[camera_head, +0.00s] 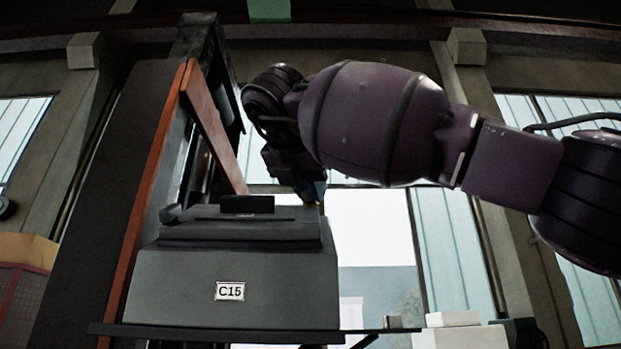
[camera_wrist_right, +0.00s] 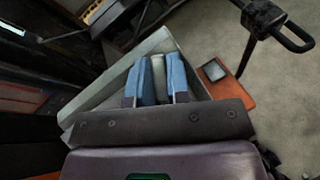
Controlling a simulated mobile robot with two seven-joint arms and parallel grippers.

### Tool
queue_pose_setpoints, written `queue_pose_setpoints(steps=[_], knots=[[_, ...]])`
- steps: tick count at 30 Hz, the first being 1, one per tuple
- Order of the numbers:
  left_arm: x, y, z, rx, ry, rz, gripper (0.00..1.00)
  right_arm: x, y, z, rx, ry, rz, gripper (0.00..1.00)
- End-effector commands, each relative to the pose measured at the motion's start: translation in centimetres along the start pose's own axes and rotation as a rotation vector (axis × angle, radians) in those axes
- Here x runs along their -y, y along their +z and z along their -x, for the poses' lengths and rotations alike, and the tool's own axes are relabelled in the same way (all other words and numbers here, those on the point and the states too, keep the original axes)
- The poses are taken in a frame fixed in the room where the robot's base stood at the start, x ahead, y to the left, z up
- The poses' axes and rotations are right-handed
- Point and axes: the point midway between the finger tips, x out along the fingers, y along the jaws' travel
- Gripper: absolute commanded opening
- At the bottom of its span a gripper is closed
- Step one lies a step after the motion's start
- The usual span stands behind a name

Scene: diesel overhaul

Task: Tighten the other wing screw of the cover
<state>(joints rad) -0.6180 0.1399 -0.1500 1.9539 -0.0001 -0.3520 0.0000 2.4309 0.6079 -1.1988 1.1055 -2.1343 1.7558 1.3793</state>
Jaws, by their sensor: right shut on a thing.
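A dark grey housing (camera_head: 200,285) with a "C15" label stands in the middle of the head view. A stepped dark cover (camera_head: 215,232) is on its top, with a black block on it. My right gripper (camera_head: 312,190) comes down at the cover's right rear edge; its tips are mostly hidden there. In the right wrist view, the two blue fingers (camera_wrist_right: 160,80) are shut on a narrow pale grey piece (camera_wrist_right: 159,72), seemingly the wing screw. Its shape is largely hidden between the fingers. The other wing screw cannot be made out. My left gripper is out of view.
An orange-edged dark frame (camera_head: 150,200) rises close on the left of the housing. White boxes (camera_head: 460,335) stand low at the right. In the right wrist view, an orange surface with a dark device (camera_wrist_right: 215,70) and a black handle (camera_wrist_right: 285,30) lie beyond the housing, over open floor.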

Motion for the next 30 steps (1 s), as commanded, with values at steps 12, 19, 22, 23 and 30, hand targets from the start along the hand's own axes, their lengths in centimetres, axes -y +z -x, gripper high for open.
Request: queue_pose_setpoints(steps=[12, 19, 22, 23, 30], knots=[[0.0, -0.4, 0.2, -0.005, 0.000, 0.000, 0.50, 0.0, 0.0, 0.0, -0.001, -0.043, -0.057, 0.00], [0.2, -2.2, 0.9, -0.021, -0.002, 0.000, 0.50, -0.1, 0.2, 0.2, 0.000, -0.184, -0.240, 0.00], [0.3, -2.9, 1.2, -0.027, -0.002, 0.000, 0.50, -0.1, 0.2, 0.1, -0.001, -0.247, -0.323, 0.00], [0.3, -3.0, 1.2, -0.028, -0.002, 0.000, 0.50, -0.1, 0.1, 0.1, -0.001, -0.260, -0.339, 0.00], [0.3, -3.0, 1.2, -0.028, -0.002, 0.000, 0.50, 0.0, -0.1, -0.1, -0.001, -0.283, -0.371, 0.00]])
